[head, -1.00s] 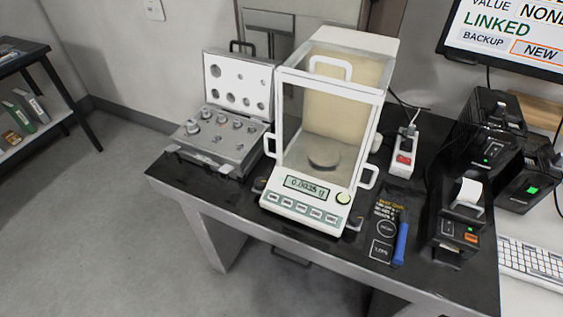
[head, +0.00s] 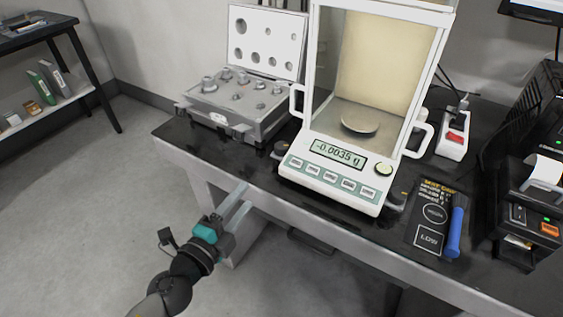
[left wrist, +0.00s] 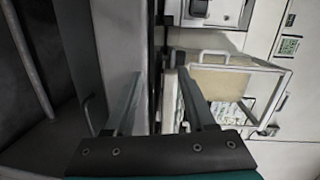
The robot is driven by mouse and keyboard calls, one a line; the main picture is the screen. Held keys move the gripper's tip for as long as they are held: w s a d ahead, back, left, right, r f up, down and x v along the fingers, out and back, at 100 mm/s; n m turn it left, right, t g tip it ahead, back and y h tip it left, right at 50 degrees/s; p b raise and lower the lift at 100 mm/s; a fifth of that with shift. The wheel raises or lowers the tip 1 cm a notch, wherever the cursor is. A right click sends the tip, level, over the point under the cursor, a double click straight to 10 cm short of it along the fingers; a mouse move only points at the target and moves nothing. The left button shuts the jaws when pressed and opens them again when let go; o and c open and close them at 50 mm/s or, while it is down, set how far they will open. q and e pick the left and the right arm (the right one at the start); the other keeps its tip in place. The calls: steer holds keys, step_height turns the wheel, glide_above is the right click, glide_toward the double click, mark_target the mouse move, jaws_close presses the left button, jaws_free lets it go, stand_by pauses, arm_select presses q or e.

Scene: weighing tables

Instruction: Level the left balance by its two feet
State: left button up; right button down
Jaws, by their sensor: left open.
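The white balance (head: 335,181) with a glass draft shield stands on the black table. Its display reads about -0.0035 g. A round greenish spot, perhaps the level bubble, is at the right of its front panel; I cannot read a bubble. A dark foot (head: 281,149) shows at its front left and another dark foot (head: 397,201) at its front right. My left gripper (head: 246,197) is open and empty, in front of the table's front edge, left of and apart from the balance. Its fingers (left wrist: 158,75) also show in the left wrist view. My right gripper is not in view.
An open grey weight case (head: 240,105) stands left of the balance. To the right are a power strip (head: 455,135), a dark card (head: 430,220), a blue pen-like object (head: 454,233) and a printer (head: 535,205). Floor at left is free.

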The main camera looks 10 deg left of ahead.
arm_select(q)
step_height(320, 180, up, 3)
steer(key=d+m+h, duration=0.1)
steer(key=m, duration=0.1)
steer(key=p, duration=0.1)
glide_toward(278, 153)
steer(key=w, duration=0.2)
steer(key=shift+t, duration=0.4)
steer(key=x, duration=0.9)
steer(key=shift+w+d+f, duration=0.25)
steer(key=shift+d, duration=0.2)
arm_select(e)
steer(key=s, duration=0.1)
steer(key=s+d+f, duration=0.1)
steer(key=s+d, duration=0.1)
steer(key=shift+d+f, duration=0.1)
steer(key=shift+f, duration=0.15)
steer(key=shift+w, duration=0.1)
arm_select(q)
jaws_close()
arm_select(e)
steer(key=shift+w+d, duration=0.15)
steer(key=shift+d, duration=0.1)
